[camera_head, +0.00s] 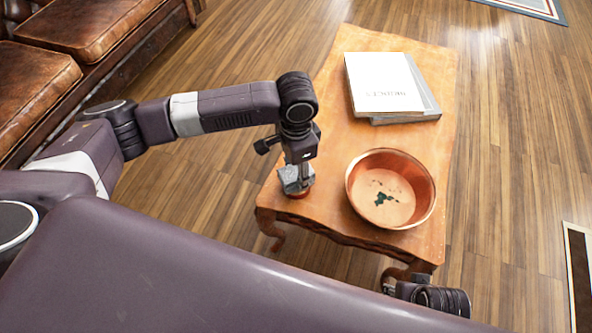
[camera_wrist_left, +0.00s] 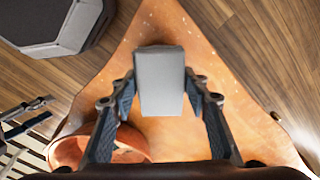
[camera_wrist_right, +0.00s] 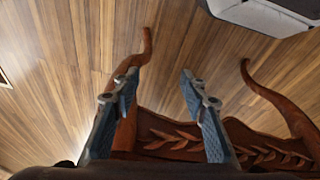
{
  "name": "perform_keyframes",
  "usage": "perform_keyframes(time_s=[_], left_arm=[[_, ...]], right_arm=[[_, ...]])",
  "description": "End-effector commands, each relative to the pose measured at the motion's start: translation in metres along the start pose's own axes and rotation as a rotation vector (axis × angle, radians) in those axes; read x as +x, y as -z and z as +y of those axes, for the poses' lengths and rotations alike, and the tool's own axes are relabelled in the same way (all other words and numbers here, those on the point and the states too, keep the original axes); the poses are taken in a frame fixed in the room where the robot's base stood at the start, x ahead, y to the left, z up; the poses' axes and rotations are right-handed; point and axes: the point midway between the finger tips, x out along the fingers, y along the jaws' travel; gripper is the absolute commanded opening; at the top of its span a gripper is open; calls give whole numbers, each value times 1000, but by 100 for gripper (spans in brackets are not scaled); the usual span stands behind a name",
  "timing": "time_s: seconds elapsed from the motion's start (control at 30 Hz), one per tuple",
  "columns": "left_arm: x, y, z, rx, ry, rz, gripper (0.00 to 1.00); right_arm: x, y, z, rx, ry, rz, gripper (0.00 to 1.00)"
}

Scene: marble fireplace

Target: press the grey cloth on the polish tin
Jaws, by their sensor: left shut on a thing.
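My left gripper (camera_head: 297,172) points down over the near left corner of the table. It is shut on the grey cloth (camera_head: 290,180), which shows as a grey block between the fingers in the left wrist view (camera_wrist_left: 161,82). A small dark red round thing, apparently the polish tin (camera_head: 298,194), shows just under the cloth on the tabletop. Most of it is hidden, and I cannot tell whether the cloth touches it. My right gripper (camera_wrist_right: 158,85) is open and empty, low beside the table's carved edge.
The wooden table (camera_head: 345,130) bears a copper bowl (camera_head: 430,190) with dark bits inside, right of my left gripper. Two stacked books (camera_head: 385,85) lie at the far end. The tabletop between them is clear. A brown leather sofa (camera_head: 85,30) stands at the upper left.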

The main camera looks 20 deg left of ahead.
Motion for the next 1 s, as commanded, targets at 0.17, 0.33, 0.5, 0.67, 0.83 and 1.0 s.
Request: perform_keyframes(time_s=[0.17, 0.33, 0.5, 0.67, 0.83, 1.0], left_arm=[[-4, 0, 0, 0, 0, 0, 23], [-7, 0, 0, 0, -1, 0, 23], [-10, 0, 0, 0, -1, 0, 23], [-12, 0, 0, 0, -1, 0, 23], [-15, 0, 0, 0, -1, 0, 23], [-18, 0, 0, 0, 0, 0, 23]], right_arm=[[12, -5, -1, -1, 1, -9, 40], [25, -10, -2, -2, 2, -15, 40], [37, -17, -2, -4, 4, -23, 40], [48, -23, -3, -5, 5, -29, 40], [60, -31, -4, -6, 5, -37, 40], [71, -39, -4, -7, 6, -44, 40]])
